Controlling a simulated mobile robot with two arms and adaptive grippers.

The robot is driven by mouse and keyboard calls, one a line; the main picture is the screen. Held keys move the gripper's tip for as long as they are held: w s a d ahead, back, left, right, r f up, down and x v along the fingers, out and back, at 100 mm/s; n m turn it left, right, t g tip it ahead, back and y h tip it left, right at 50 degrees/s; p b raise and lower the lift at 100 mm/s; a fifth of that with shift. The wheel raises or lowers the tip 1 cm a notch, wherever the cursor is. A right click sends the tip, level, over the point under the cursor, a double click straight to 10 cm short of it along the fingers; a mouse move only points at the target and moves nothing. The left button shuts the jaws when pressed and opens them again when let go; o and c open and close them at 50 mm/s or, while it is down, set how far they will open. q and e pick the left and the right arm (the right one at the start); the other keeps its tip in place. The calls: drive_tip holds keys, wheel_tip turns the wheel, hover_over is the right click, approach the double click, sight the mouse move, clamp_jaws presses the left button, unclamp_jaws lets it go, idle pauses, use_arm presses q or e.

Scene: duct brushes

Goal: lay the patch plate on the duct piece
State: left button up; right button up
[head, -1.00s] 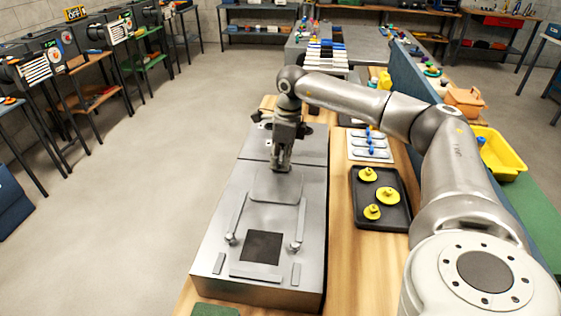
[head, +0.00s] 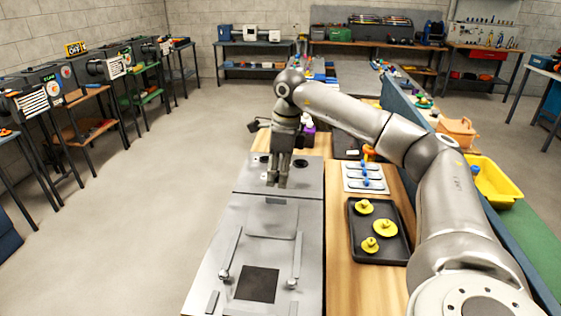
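The duct piece (head: 214,268) is a long grey metal box on the wooden bench, with a dark square opening (head: 258,284) in its near top. A thin grey plate (head: 272,222) lies flat on top, between the opening and a cross seam; it may be the patch plate. My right gripper (head: 278,184) points down over the far part of the duct piece, beyond this plate and apart from it. Nothing shows held in it. Its fingers look close together, but whether they are shut is unclear. My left gripper is out of view.
Right of the duct piece, a black tray (head: 352,247) holds three yellow knobbed discs. Behind it lie pale plates with blue knobs (head: 365,182). A blue divider (head: 408,112) and a yellow bin (head: 497,190) stand farther right. Open floor is at left.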

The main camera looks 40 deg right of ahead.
drive_tip(key=shift+s+d+r, duration=0.1)
drive_tip(key=shift+r, duration=1.25)
drive_tip(key=shift+s+d+r, duration=0.1)
drive_tip(key=shift+r, duration=1.25)
